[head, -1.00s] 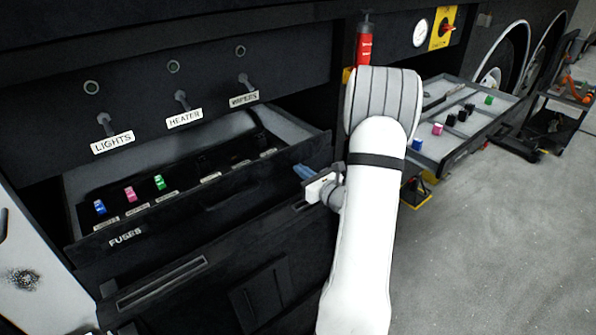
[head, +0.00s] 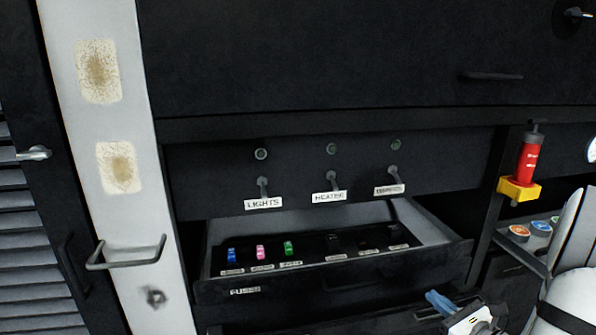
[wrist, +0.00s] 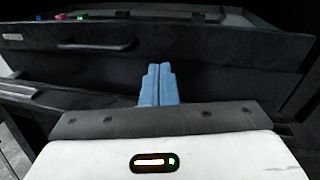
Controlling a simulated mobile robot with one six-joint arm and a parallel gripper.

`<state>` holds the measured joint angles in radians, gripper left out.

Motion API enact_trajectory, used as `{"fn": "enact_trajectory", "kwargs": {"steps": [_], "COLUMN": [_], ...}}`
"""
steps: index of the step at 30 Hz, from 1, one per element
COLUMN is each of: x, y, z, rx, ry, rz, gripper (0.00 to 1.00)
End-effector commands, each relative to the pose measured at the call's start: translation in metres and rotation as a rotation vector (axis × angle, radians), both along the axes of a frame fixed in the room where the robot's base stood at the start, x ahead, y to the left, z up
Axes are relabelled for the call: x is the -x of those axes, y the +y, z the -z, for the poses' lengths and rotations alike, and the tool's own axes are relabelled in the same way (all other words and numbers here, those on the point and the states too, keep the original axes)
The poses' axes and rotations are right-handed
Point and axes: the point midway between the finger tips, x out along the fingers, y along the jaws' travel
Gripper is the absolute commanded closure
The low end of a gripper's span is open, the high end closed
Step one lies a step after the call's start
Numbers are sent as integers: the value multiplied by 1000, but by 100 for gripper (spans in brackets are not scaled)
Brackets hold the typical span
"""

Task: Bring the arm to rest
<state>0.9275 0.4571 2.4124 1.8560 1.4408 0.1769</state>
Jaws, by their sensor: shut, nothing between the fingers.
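My gripper (head: 439,301) is at the lower right of the head view, in front of the open fuse drawer (head: 225,292). Its blue fingers are together and empty; they also show in the wrist view (wrist: 158,84), below the drawer's front handle. The white arm (head: 575,300) is partly cut off at the right edge. The drawer holds a blue fuse (head: 231,256), a pink fuse (head: 260,253) and a green fuse (head: 288,248) in its left row, with dark slots to their right.
Three switches labelled LIGHTS (head: 263,203), HEATER (head: 329,196) and WIPERS (head: 389,189) sit above the drawer. A red extinguisher (head: 527,155) stands in a yellow bracket at right. A pale pillar (head: 90,200) with a bar handle (head: 128,262) is at left.

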Motion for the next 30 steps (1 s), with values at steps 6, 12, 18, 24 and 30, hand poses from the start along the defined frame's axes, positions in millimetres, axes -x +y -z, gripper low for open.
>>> {"fn": "enact_trajectory", "kwargs": {"steps": [6,12,18,24,30], "x": [23,90,144,159,158], "y": [150,227,237,220,211], "z": [-42,-52,-64,-90,-107], "rx": [379,850,1408,1922,2173], "ry": [41,24,-75,-217,-296], "rz": [-597,-1111,-1520,-1748,-1814], "gripper": [100,100,100,100,100]}}
